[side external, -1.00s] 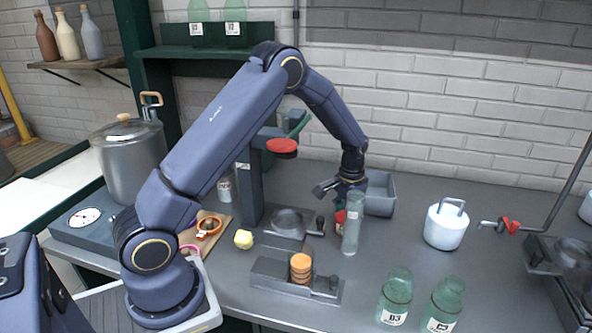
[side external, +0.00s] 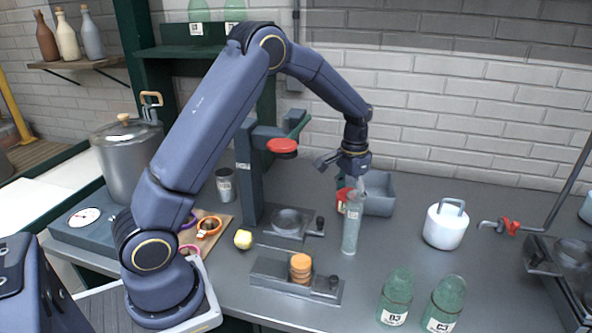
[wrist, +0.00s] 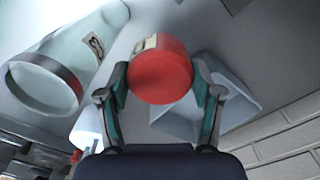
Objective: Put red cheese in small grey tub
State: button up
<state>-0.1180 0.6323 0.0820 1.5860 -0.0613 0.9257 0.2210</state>
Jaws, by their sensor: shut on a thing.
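The red cheese (wrist: 160,78) is a round red piece with a pale label, held between both fingers of my gripper (wrist: 160,95) in the wrist view. In the side view my gripper (side external: 347,187) is raised above the counter, and the red cheese (side external: 341,196) shows partly behind a tall glass tube. The small grey tub (side external: 379,201) stands on the counter just behind and right of the gripper. In the wrist view the grey tub (wrist: 228,112) shows beyond the cheese, partly hidden by it and a finger. The cheese appears outside the tub.
The tall glass tube (side external: 351,228) stands close in front of the gripper. A white lidded pot (side external: 446,227) is to the right. Two green jars (side external: 397,293) stand at the front. Orange discs (side external: 301,267) sit on a metal stand at left.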

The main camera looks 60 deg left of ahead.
notch_tip(320, 180, up, 10)
jog(key=shift+f, duration=0.1)
jog(key=w+a+f+m, duration=0.15)
jog(key=w+m, duration=0.25)
jog(key=m, duration=0.5)
jog(key=w+a+r+m, duration=0.15)
jog(key=w+m, duration=0.25)
jog(key=m, duration=0.4)
jog(key=shift+m, duration=0.5)
jog(key=shift+w+a+f, duration=0.2)
jog(key=shift+a+f, duration=0.6)
jog(key=shift+f, duration=1.9)
jog(key=shift+w+a+f, duration=0.15)
jog(key=shift+a+f, duration=0.65)
jog(key=shift+f, duration=1.95)
jog(key=shift+w+a+f, duration=0.2)
jog(key=shift+a+f, duration=0.6)
jog(key=shift+f, duration=1.9)
